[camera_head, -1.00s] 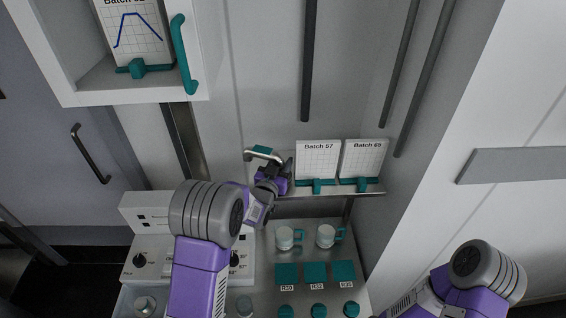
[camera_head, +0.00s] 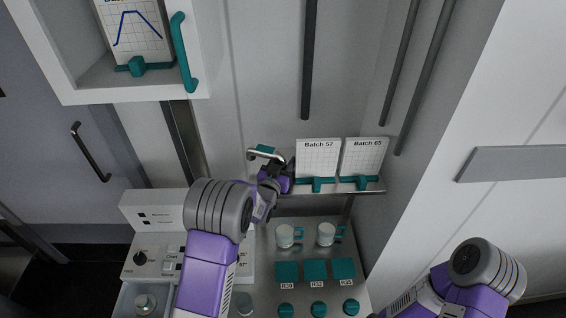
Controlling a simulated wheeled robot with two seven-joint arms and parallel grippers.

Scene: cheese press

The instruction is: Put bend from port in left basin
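A silver bent pipe with a teal part, which looks like the bend (camera_head: 262,152), is at the left end of the narrow wall shelf. My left gripper (camera_head: 283,168) is right at it, at its right end. The fingers are small and dark, so I cannot tell whether they close on the bend or are only beside it. The port is not clearly seen behind the gripper. The left basin (camera_head: 128,304) is at the bottom left of the counter, with a round metal fitting in it. My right arm shows at the lower right; its gripper is out of view.
Two chart cards (camera_head: 318,160) in teal holders stand on the shelf (camera_head: 335,191) right of my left gripper. Two cups (camera_head: 285,236) with teal handles, teal squares (camera_head: 316,270) and teal knobs sit below. An open cabinet (camera_head: 75,92) hangs upper left. A control panel (camera_head: 150,262) is left of my forearm.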

